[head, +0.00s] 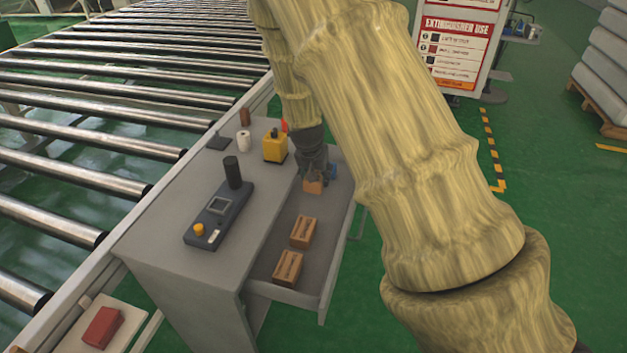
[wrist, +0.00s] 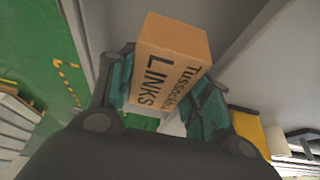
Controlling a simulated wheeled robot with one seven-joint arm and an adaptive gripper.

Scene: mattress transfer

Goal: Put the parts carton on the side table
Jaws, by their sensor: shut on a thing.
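My gripper (head: 314,177) is shut on a small brown parts carton (head: 313,187) at the far end of the open drawer. In the wrist view the carton (wrist: 172,52) sits between both teal finger pads, its face printed "LINKS" toward the camera. I cannot tell whether the carton still touches the drawer floor. Two more brown cartons, one (head: 302,232) in the middle and one (head: 287,268) at the near end, lie in the drawer. A pale flat top (head: 72,341) at the lower left, possibly the side table, holds a red box (head: 102,327).
The grey cabinet top (head: 165,215) carries a dark control box (head: 218,215), a black cylinder, a white roll and a yellow item (head: 275,148). The open drawer (head: 325,262) juts out to the right. A roller conveyor (head: 90,135) runs along the left.

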